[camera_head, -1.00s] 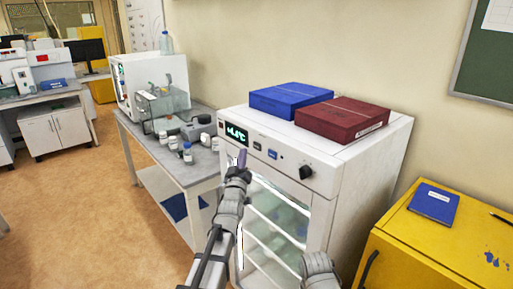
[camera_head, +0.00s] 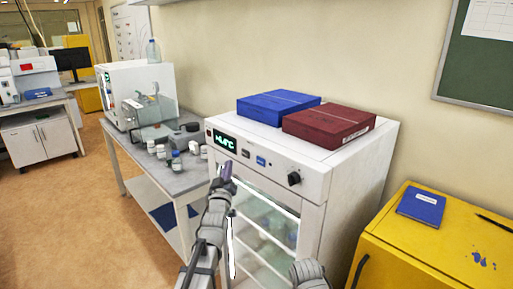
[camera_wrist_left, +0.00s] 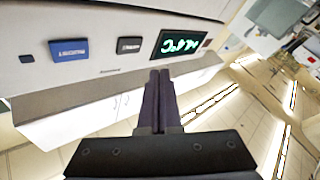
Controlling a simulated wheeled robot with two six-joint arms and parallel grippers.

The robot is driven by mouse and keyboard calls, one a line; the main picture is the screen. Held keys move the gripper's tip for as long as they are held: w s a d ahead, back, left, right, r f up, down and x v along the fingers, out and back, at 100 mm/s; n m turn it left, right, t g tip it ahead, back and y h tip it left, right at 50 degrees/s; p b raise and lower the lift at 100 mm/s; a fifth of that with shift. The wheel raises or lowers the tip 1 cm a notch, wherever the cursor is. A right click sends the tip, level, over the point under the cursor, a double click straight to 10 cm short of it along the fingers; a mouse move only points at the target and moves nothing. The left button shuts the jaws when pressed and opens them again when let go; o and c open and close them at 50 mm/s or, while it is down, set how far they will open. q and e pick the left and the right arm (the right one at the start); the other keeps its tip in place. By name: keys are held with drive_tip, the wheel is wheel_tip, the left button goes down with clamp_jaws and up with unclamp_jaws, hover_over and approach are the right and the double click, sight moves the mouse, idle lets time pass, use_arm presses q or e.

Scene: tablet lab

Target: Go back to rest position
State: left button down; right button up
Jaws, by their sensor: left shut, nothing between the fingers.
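My left gripper (camera_head: 226,172) is in front of the white incubator-like cabinet (camera_head: 318,178), just below its lit green display (camera_head: 225,141). In the left wrist view its two dark fingers (camera_wrist_left: 160,75) are closed together with nothing between them. The cabinet's control panel fills the upper left of that view, with the display (camera_wrist_left: 180,43) and a blue button (camera_wrist_left: 69,49) near the fingers. I cannot tell whether the fingertips touch the panel. A grey arm part of mine shows at the bottom of the head view, but my right gripper is not in view.
A blue box (camera_head: 278,107) and a dark red box (camera_head: 328,126) lie on the cabinet top. A yellow cabinet (camera_head: 400,250) with a blue book (camera_head: 421,206) stands at the right. A grey bench (camera_head: 180,180) with several small bottles stands at the left. Open floor (camera_head: 70,220) lies left of it.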

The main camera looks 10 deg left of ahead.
use_arm(q)
drive_tip(key=s+d+f+m+g+h, duration=0.1)
drive_tip(key=s+d+f+m+g, duration=0.1)
drive_tip(key=s+d+f+g, duration=0.4)
drive_tip(key=s+d+f+m+g+h, duration=0.15)
drive_tip(key=d+f, duration=0.25)
drive_tip(key=f, duration=0.4)
drive_tip(key=s+d+f+m+g, duration=0.3)
drive_tip(key=s+d+f+g, duration=0.15)
drive_tip(key=f, duration=0.25)
drive_tip(key=s+d+f+m+g+y, duration=0.1)
drive_tip(key=s+f+m+g, duration=0.1)
drive_tip(key=s, duration=0.9)
drive_tip(key=s+d+f+m+g+y, duration=0.1)
drive_tip(key=s+f+g, duration=0.3)
drive_tip(key=s+g, duration=0.3)
drive_tip(key=s, duration=0.4)
drive_tip(key=shift+s+d+f+m, duration=0.15)
drive_tip(key=shift+f+m, duration=0.15)
drive_tip(key=shift+m, duration=0.05)
